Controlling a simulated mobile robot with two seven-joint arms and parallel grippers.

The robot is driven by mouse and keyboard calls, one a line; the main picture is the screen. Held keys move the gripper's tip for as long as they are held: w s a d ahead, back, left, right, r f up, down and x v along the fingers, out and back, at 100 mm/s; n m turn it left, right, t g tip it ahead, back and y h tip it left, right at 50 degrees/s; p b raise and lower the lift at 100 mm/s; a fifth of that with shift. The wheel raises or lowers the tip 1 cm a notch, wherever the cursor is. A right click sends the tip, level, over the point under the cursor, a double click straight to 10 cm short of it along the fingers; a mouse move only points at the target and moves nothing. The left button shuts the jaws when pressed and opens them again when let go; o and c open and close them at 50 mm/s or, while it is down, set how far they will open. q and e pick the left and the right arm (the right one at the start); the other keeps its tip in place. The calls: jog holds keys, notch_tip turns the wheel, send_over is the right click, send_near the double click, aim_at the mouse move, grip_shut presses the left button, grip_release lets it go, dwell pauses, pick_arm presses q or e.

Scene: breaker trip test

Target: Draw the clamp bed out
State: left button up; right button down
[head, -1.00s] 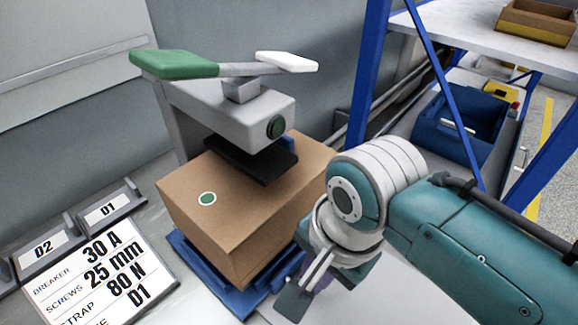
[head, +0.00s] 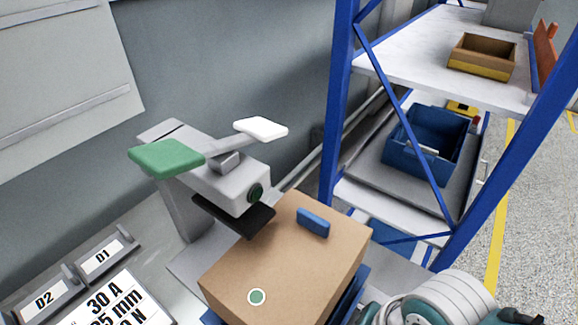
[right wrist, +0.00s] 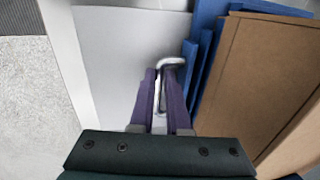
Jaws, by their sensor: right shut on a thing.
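The clamp bed is blue; its edge (head: 352,296) shows beside and under a brown box (head: 290,260), and it also shows in the right wrist view (right wrist: 207,65). A metal loop handle (right wrist: 174,62) stands out at its side. My right gripper (right wrist: 163,80) is shut on this handle, its purple fingers on either side. In the head view the right gripper is out of frame; only part of my right arm shows at the bottom right. The clamp's black pad (head: 234,216) hangs by the box's back left edge, with most of the box out from under it. My left gripper is not in view.
The grey clamp press (head: 225,185) has a green paddle (head: 167,158) and a white paddle (head: 261,129) on top. A label card (head: 115,305) lies at the lower left. A blue-framed shelf (head: 343,110) with a blue bin (head: 425,150) stands to the right.

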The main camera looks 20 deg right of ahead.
jog(key=s+d+p, duration=0.1)
jog(key=s, duration=0.1)
jog(key=s+d+p, duration=0.1)
jog(key=s+d, duration=0.3)
jog(key=shift+s+r+p, duration=0.15)
jog(key=shift+s+p, duration=0.05)
jog(key=shift+p, duration=0.2)
jog(key=shift+s+d, duration=0.45)
jog(key=shift+s, duration=0.15)
jog(key=c, duration=1.2)
grip_release()
jog(key=shift+o, duration=0.2)
notch_tip(320, 180, up, 10)
jog(key=s+d+p, duration=0.1)
jog(key=p, duration=0.4)
jog(key=shift+s+f, duration=0.25)
